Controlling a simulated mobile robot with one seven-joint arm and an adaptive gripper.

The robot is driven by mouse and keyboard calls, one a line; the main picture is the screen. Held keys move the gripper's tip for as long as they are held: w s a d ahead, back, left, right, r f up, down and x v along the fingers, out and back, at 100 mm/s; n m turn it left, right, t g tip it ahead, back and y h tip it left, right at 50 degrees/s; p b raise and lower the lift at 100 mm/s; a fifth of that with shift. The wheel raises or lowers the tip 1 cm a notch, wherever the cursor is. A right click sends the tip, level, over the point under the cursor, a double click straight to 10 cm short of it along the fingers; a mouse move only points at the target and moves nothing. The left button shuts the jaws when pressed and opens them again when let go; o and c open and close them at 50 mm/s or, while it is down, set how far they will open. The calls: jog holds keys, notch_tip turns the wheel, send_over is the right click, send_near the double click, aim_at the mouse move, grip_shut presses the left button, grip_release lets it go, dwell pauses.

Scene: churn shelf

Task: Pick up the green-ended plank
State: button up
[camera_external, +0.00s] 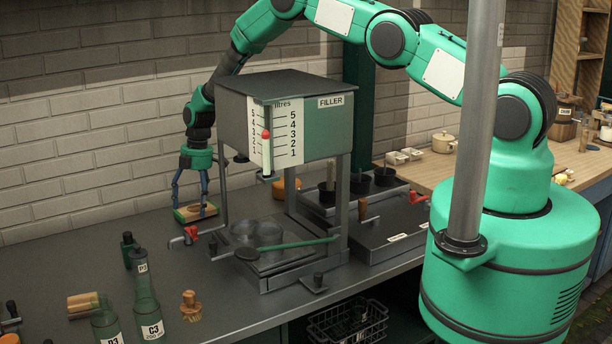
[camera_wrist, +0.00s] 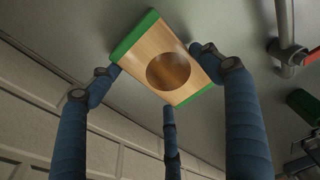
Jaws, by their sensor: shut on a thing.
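The green-ended plank (camera_external: 196,212) is a small wooden board with green ends, low at the left of the filler in the external view. In the wrist view the plank (camera_wrist: 150,42) shows a dark round hollow in its middle and a green strip at each end. My gripper (camera_external: 192,190) points down over it, with its blue fingers around it. In the wrist view my gripper's fingers (camera_wrist: 165,88) touch or nearly touch its edges from several sides. The gripper is shut on the plank. Whether the plank rests on the counter or is just above it is hard to tell.
The filler (camera_external: 300,115) on its stand is close to the right of my gripper. A red-handled tap (camera_external: 190,233) is just in front of the plank. Green bottles (camera_external: 145,300) stand at the front left. The brick wall (camera_external: 90,130) is behind.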

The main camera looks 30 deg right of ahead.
aim_at(195, 207)
notch_tip(195, 207, up, 10)
jog(key=b, duration=0.1)
jog(key=shift+f+b, duration=0.25)
jog(key=shift+b, duration=0.05)
